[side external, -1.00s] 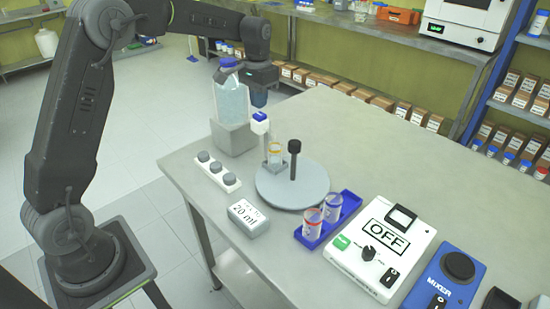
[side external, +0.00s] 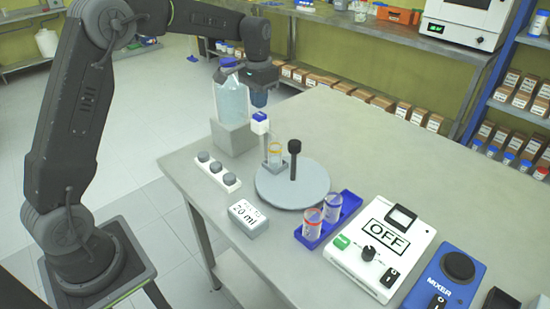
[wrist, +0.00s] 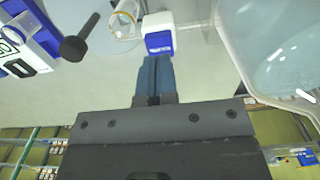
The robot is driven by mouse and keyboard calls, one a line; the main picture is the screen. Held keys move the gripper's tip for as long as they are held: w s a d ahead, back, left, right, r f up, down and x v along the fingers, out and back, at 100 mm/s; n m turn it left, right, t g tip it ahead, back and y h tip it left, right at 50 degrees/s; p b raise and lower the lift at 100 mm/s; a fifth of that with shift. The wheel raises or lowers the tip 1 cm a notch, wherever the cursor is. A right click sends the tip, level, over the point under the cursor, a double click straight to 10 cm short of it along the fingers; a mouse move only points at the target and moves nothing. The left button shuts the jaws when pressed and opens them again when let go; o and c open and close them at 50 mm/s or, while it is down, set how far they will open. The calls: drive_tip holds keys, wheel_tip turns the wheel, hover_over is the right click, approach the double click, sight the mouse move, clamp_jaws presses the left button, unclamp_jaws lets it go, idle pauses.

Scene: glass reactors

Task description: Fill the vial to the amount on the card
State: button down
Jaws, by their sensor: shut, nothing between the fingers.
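A clear vial with an orange rim (side external: 276,152) stands beside the round grey plate's black-knobbed post (side external: 294,160); it also shows in the wrist view (wrist: 124,20). A white dispenser head with a blue top (side external: 260,122) is just left of the vial. The card (side external: 248,217) reads 20 ml. My gripper (side external: 259,98) is behind the dispenser head, beside the bottle. In the wrist view my gripper (wrist: 153,60) is shut and empty, its tips close to the blue dispenser part (wrist: 160,41); I cannot tell whether they touch. The liquid level in the vial is unclear.
A clear bottle with pale blue liquid (side external: 231,98) stands on a grey block (side external: 233,138). A strip with three grey knobs (side external: 218,171), a blue rack with two vials (side external: 346,215), a white device reading OFF (side external: 385,250) and a blue mixer (side external: 452,280) are nearby. The table's right rear is clear.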

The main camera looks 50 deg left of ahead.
drive_tip(key=shift+f, duration=0.15)
drive_tip(key=shift+f, duration=1.3)
idle(0.3)
drive_tip(key=shift+r, duration=3.55)
